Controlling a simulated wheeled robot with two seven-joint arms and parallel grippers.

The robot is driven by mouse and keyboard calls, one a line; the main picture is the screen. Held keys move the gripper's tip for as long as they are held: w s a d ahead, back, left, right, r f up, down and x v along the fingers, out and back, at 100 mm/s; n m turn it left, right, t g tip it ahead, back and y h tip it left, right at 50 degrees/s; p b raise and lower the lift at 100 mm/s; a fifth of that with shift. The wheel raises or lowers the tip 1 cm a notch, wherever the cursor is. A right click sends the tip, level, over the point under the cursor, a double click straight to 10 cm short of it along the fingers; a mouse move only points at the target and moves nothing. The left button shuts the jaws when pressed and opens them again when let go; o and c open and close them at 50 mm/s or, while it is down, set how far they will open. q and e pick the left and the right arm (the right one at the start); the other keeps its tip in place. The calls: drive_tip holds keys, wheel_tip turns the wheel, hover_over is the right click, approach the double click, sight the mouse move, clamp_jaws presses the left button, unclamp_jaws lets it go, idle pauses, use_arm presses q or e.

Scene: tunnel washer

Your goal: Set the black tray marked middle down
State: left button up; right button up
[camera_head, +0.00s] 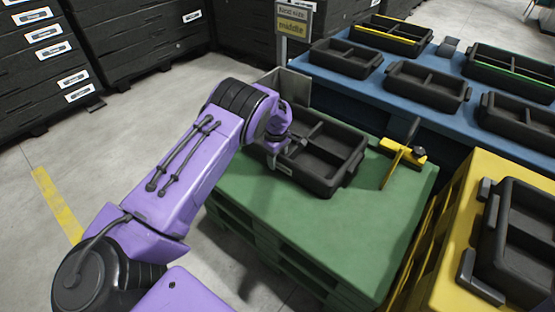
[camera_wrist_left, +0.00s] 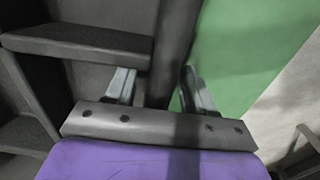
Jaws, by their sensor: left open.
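A black tray with compartments (camera_head: 338,152) rests flat on the green pallet top (camera_head: 262,222). Behind its far left corner stands a signpost with a yellow label reading "middle" (camera_head: 291,25). My left gripper (camera_head: 283,160) is at the tray's near left side, partly hidden by my purple arm. In the left wrist view my left gripper (camera_wrist_left: 160,92) is open, with one finger on each side of the tray's wall (camera_wrist_left: 174,45). I cannot tell whether the fingers touch it. My right gripper is not in view.
A grey upright plate (camera_head: 296,88) stands behind. Several trays sit on a blue surface (camera_head: 350,88) beyond; another lies on a yellow stand (camera_head: 449,238) at right. The pallet's near part is bare.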

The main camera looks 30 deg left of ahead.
use_arm(q)
wheel_tip(320, 180, up, 12)
drive_tip(key=shift+f+p, duration=0.25)
drive_tip(key=shift+p, duration=0.6)
